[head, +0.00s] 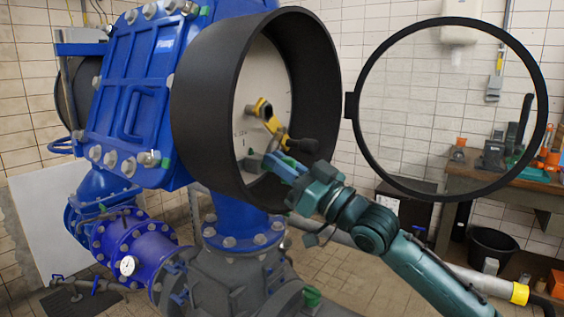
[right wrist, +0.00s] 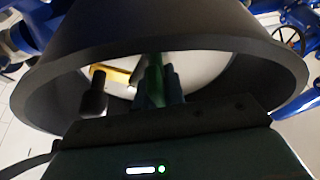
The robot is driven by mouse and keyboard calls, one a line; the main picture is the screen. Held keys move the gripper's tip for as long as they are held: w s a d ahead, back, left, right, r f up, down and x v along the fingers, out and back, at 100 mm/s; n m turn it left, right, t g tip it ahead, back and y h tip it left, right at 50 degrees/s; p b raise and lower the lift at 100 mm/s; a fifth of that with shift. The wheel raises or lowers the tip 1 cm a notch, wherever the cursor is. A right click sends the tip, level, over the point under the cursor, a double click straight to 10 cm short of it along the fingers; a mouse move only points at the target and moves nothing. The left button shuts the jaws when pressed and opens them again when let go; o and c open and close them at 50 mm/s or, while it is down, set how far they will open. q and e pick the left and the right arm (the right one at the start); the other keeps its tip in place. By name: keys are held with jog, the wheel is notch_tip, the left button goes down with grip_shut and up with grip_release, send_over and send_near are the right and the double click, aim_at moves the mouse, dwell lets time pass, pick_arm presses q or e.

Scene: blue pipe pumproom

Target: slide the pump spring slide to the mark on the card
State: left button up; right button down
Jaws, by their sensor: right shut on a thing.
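The pale round card (head: 264,78) sits inside a deep black drum housing (head: 213,97), with small dark marks near its left side. My right gripper (head: 276,165) reaches into the lower part of the drum. It is shut on the pump spring slide, a small part low on the card that its fingers mostly hide. In the right wrist view a narrow green piece (right wrist: 156,82) shows between the fingers. A yellow lever (head: 271,121) with a black knob stands out from the card just above the gripper. The exact mark cannot be read. My left gripper is not in view.
The drum's round clear cover (head: 352,104) hangs open on the right. Blue pump casing (head: 130,105) and pipework stand on the left and below. A bench (head: 500,181) with tools and a black bucket (head: 491,250) are at the right. The drum's rim surrounds my gripper.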

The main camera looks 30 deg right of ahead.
jog(key=shift+d+r, duration=0.1)
jog(key=shift+d, duration=0.05)
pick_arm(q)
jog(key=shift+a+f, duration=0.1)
pick_arm(e)
jog(key=c, duration=1.5)
grip_release()
